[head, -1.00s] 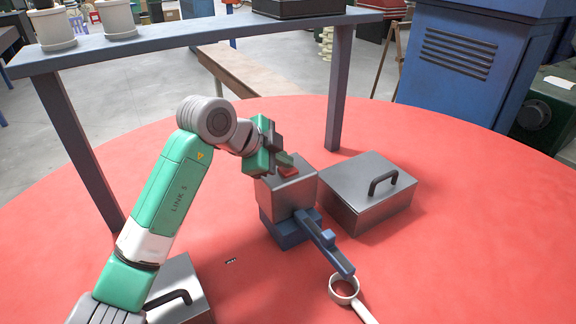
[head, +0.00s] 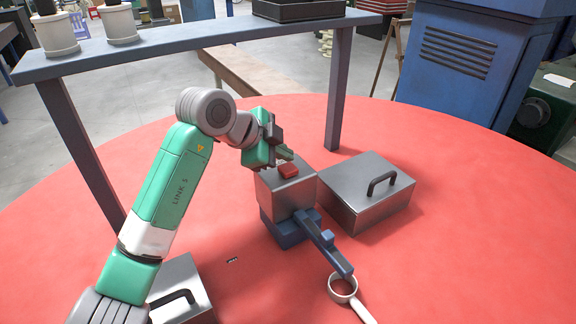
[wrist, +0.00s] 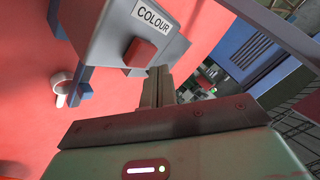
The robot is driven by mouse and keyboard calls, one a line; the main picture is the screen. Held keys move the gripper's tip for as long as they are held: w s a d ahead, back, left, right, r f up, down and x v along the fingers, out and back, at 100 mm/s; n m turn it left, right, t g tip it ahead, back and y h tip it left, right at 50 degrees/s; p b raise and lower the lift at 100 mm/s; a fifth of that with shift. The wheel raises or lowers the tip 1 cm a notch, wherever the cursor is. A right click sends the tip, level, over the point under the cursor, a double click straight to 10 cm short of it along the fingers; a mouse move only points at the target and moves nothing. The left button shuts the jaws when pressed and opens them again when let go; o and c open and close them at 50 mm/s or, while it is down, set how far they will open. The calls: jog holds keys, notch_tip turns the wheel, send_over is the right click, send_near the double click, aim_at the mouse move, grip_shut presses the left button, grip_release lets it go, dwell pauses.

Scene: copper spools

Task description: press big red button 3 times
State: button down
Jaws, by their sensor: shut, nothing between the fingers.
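The big red button (head: 289,170) sits on top of a grey metal box (head: 287,192) in the middle of the red table. My gripper (head: 286,155) is shut and empty. Its fingertips are just above and behind the button, apart from it as far as the head view shows. In the wrist view the closed fingers (wrist: 158,80) point up past the right side of the button.
A blue chute (head: 325,245) runs from the box toward a white ladle-like cup (head: 342,288). A lidded metal box (head: 368,190) stands to the right, another (head: 180,290) at lower left. A blue-grey raised shelf (head: 200,40) spans the back, bearing white spools (head: 58,45) and a black tray.

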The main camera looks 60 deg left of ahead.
aim_at(283, 169)
notch_tip(283, 169, up, 5)
jog(key=p, duration=0.3)
jog(key=shift+f, duration=0.15)
dwell(0.7)
